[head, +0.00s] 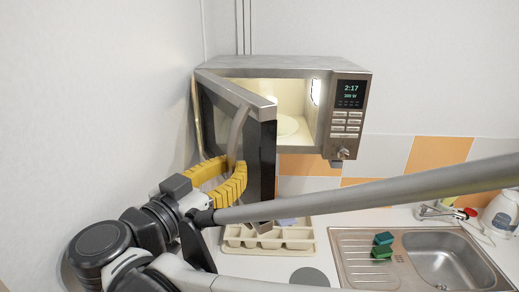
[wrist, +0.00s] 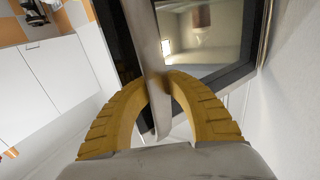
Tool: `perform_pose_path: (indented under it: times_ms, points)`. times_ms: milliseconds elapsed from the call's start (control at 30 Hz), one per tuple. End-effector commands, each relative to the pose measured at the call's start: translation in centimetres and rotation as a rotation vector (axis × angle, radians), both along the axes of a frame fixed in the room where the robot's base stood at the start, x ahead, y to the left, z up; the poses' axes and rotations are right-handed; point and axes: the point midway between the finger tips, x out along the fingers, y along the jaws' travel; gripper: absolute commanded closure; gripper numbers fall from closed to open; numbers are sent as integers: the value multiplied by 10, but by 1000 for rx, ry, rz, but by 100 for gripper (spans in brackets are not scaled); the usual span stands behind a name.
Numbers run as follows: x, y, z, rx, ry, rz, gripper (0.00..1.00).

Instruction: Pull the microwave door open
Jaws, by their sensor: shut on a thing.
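The silver microwave (head: 300,66) is mounted on the wall, with its lit inside and a pale turntable plate visible. Its door (head: 262,150) stands partly open, swung out from the left side towards me. The door's curved grey handle (head: 238,130) is on the outer face. My gripper (head: 232,168), with yellow fingers, is shut on the handle near its lower part. In the wrist view the two yellow fingers (wrist: 165,85) close around the handle bar (wrist: 147,45), with the dark door glass behind it. The finger contact is partly hidden in the head view.
A white wall stands close on the left of the door. My own arm crosses the front. Open air lies right of the door.

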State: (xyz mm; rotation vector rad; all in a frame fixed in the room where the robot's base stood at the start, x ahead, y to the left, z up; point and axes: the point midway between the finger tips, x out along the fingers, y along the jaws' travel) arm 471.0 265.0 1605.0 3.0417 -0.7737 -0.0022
Motion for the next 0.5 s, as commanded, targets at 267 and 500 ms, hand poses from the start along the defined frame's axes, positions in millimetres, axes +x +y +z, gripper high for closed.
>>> perform_pose_path:
  times_ms: [267, 500]
  points:
    - [-2, -3, -3, 3, 5, -6, 53]
    - [-1, -2, -2, 2, 4, -4, 53]
